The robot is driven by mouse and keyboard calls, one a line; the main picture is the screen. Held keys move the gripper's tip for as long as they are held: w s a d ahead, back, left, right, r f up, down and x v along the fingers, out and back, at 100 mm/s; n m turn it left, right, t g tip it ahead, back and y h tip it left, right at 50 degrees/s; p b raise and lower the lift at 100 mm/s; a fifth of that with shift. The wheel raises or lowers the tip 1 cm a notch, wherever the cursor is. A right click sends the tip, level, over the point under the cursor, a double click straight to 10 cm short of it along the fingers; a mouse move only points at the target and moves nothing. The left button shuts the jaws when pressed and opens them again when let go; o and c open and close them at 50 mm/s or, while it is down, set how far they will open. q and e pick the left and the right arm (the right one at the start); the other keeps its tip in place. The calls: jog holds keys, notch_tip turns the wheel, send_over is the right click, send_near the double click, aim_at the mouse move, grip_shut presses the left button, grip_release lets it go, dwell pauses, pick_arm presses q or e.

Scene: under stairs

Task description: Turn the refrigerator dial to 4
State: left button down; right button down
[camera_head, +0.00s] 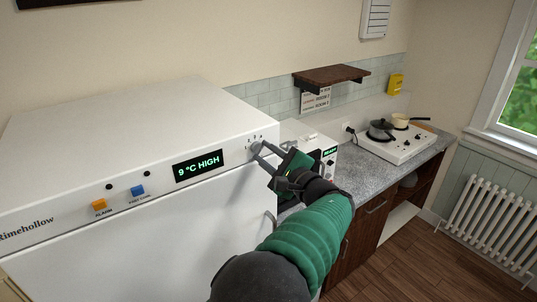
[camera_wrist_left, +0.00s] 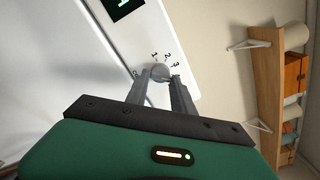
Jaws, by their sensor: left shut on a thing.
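The white refrigerator (camera_head: 130,135) stands at the left in the head view. Its front strip carries a lit display (camera_head: 198,164) reading "9 °C HIGH". The grey dial (camera_wrist_left: 160,72) is at the strip's right end, with numbers printed around it; 1, 2 and 3 show in the wrist view. My left gripper (camera_wrist_left: 160,78) has its two fingers on either side of the dial and is shut on it. In the head view the left gripper (camera_head: 262,152) partly covers the dial, so its pointer setting cannot be read. My right gripper is not in view.
An orange button (camera_head: 99,205) and a blue button (camera_head: 137,190) sit left of the display. A grey counter (camera_head: 355,172) runs right of the refrigerator with a white hob (camera_head: 395,142) and pots. A radiator (camera_head: 490,220) stands at the far right.

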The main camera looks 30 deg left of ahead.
pick_arm(q)
jog(key=shift+a+r, duration=0.15)
jog(key=shift+r, duration=0.1)
jog(key=c, duration=1.3)
grip_release()
jog(key=shift+c, duration=0.2)
jog(key=shift+o, duration=1.2)
jog(key=shift+a+f, duration=0.1)
jog(key=shift+w+a+f, duration=0.1)
jog(key=shift+a+f, duration=0.05)
jog(key=shift+a, duration=0.1)
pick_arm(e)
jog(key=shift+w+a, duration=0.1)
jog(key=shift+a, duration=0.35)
pick_arm(q)
jog(key=b+v, duration=0.5)
jog(key=v, duration=1.2)
jog(key=shift+f+b, duration=0.1)
jog(key=shift+b, duration=0.25)
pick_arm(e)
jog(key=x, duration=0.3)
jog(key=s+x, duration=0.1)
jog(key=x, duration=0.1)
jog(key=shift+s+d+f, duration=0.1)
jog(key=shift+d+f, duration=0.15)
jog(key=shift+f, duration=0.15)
